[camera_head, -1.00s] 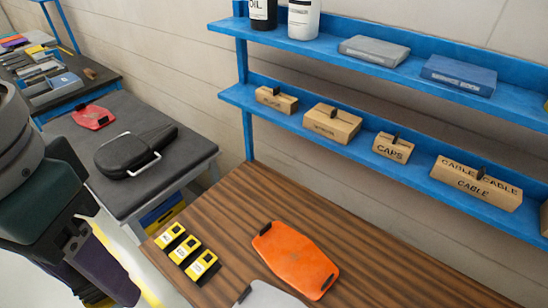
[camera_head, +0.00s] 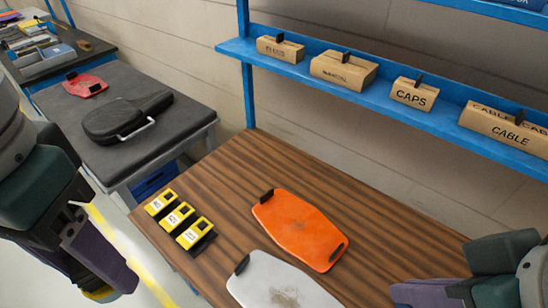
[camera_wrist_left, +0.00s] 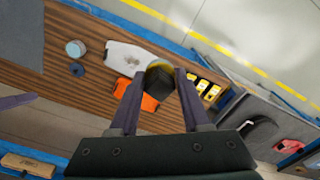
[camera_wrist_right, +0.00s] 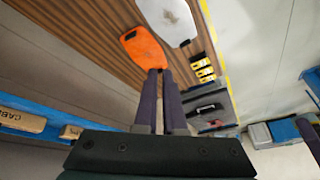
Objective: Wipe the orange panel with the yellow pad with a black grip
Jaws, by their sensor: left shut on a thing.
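The orange panel (camera_head: 300,230) lies flat on the wooden workbench, with black clips at its ends. It also shows in the right wrist view (camera_wrist_right: 143,48) and partly behind the left fingers in the left wrist view (camera_wrist_left: 149,103). My left gripper (camera_wrist_left: 162,74) is shut on the yellow pad with a black grip (camera_wrist_left: 160,82). In the head view this gripper (camera_head: 104,280) is off the bench's left side, with a yellow edge of the pad at its tips. My right gripper (camera_head: 405,292) is at the lower right, over the bench; its fingers look together and empty (camera_wrist_right: 160,72).
A whitish panel with a smudge (camera_head: 280,282) lies in front of the orange one. Several yellow-and-black blocks (camera_head: 180,217) stand at the bench's left edge. A blue shelf (camera_head: 330,85) with labelled boxes runs behind. A dark table (camera_head: 185,125) holds a black case (camera_head: 125,118) and red panel (camera_head: 86,86).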

